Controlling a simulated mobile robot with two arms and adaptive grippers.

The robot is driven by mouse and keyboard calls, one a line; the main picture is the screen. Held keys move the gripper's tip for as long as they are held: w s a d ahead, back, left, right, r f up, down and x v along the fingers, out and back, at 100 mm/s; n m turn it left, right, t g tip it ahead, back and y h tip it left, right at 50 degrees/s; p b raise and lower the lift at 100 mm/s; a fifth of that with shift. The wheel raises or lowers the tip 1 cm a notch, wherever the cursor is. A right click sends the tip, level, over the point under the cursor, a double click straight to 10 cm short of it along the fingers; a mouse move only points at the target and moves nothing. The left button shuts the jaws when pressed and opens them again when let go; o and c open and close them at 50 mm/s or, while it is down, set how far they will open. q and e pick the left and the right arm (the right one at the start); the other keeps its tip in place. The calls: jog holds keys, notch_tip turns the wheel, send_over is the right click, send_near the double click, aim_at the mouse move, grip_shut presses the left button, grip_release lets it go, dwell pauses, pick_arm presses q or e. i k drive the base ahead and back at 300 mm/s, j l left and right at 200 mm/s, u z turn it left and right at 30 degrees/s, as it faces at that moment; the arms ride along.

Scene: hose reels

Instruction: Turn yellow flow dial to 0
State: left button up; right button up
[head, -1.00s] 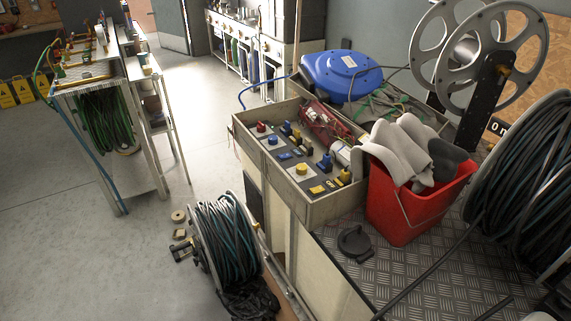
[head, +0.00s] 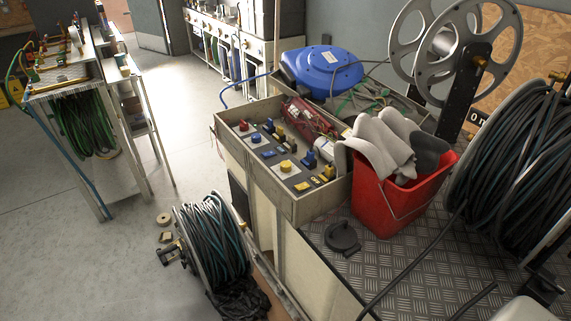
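A yellow dial (head: 286,165) sits on a pale plate in the near part of a wooden tray (head: 297,212) of controls. It looks like a round knob; its scale and pointer are too small to read. A blue dial (head: 256,138) and a red knob (head: 243,125) sit further back in the same tray. Several yellow and blue connectors stand beside them. Neither of my grippers shows in the head view. Nothing covers the yellow dial.
A red bucket (head: 372,203) with grey-white cloths stands right of the tray on a metal tread-plate top (head: 400,255). A blue hose reel (head: 321,72) lies behind. A cable reel (head: 212,245) stands on the floor. Open floor (head: 80,250) lies to the left.

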aim_at(286, 166)
jog(key=i+j, duration=0.1)
jog(key=j, duration=0.25)
jog(key=i+j+u, duration=0.15)
jog(key=j, duration=0.25)
jog(key=i+j, duration=0.1)
jog(key=j, duration=0.25)
jog(key=i+j+u, duration=0.1)
jog(key=j, duration=0.25)
